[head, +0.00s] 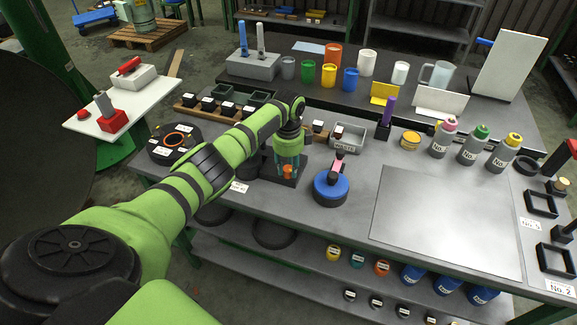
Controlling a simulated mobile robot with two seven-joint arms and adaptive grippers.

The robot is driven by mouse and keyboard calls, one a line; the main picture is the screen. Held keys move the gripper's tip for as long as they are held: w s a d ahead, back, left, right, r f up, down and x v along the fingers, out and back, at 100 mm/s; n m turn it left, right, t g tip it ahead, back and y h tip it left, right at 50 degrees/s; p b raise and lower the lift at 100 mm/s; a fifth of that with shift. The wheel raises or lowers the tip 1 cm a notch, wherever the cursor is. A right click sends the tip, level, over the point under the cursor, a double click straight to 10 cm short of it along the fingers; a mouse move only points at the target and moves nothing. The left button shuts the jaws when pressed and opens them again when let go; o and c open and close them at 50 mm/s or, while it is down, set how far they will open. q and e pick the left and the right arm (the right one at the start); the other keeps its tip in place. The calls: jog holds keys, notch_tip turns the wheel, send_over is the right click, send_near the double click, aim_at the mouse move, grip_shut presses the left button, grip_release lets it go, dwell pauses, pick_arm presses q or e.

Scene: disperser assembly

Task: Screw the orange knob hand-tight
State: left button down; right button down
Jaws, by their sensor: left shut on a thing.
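My left gripper (287,168) points straight down over the table, at the end of the green arm that comes in from the left. It is shut on the orange knob (287,173), of which only a small orange patch shows between the fingers. Below it is a dark square base (292,182) on the grey table. The arm and gripper hide most of the knob and whatever it sits on, so the thread cannot be seen. My right gripper is not in view.
A blue round base with a pink-and-black upright (331,187) stands close to the right of the gripper. A black round fixture (175,144) with an orange ring is at left. Behind are cups and a grey block (252,66). A bare grey plate (440,220) lies at right.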

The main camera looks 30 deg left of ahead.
aim_at(287, 168)
pick_arm(q)
jog(key=shift+s+a+f, duration=0.1)
dwell(0.3)
jog(key=c, duration=0.9)
grip_release()
jog(key=shift+r, duration=0.2)
notch_tip(287, 168, up, 12)
jog(key=shift+f, duration=0.1)
